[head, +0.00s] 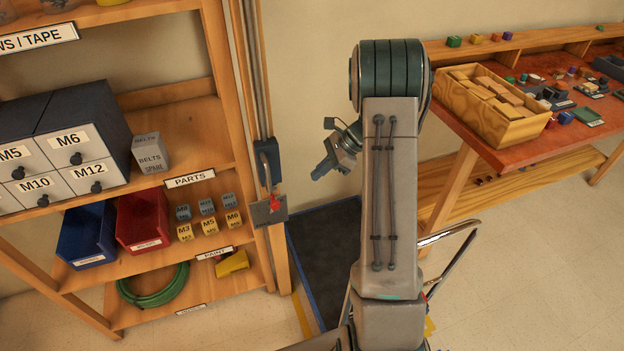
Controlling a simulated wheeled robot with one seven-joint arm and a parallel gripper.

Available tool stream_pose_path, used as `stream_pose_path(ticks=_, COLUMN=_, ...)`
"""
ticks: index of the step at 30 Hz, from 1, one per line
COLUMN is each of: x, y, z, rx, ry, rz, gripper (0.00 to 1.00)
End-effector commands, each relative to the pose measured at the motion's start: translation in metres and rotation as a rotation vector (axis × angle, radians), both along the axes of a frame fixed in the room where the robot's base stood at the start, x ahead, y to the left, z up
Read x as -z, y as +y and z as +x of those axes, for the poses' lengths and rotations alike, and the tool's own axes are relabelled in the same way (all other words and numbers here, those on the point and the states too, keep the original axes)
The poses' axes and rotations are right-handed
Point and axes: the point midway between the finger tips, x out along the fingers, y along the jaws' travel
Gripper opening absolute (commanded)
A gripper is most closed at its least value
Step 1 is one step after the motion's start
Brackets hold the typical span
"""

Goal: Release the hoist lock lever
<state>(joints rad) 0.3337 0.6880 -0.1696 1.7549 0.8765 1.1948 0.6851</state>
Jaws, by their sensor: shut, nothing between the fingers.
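A hoist lock fitting is on the wooden post at the right end of the shelf unit, below vertical rails. It has a dark upper block (267,161), a thin metal rod below it, and a grey plate (262,213) with a small red part (275,205). I cannot tell which piece is the lever or its exact position. My gripper (320,172) is shut and empty. It points down and left, to the right of the fitting, with a visible gap in the picture. My arm stands to its right and does not cover the fitting.
The shelf unit at left holds grey drawers (76,145), a blue bin (88,226), a red bin (143,220), small labelled blocks and a green hose coil (153,288). A workbench (540,140) with a wooden box stands at right. A dark mat (325,250) lies on the floor.

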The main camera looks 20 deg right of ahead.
Motion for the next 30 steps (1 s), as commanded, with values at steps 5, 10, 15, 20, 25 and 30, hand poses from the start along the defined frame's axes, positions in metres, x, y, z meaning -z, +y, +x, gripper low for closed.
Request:
stream_pose_path(ticks=5, x=-0.002, y=-0.001, z=0.0, rx=0.001, ry=0.001, rz=0.0, gripper=0.0)
stream_pose_path(ticks=10, x=-0.001, y=-0.001, z=0.0, rx=-0.001, ry=-0.001, rz=0.001, gripper=0.0)
stream_pose_path(ticks=15, x=0.009, y=-0.002, z=0.0, rx=-0.04, ry=-0.043, rz=0.022, gripper=0.0)
stream_pose_path(ticks=20, x=0.028, y=-0.004, z=0.002, rx=-0.154, ry=-0.169, rz=0.08, gripper=0.0)
stream_pose_path(ticks=25, x=0.045, y=-0.008, z=0.004, rx=-0.301, ry=-0.366, rz=0.155, gripper=0.0)
stream_pose_path(ticks=30, x=0.059, y=-0.014, z=0.004, rx=-0.433, ry=-0.583, rz=0.219, gripper=0.0)
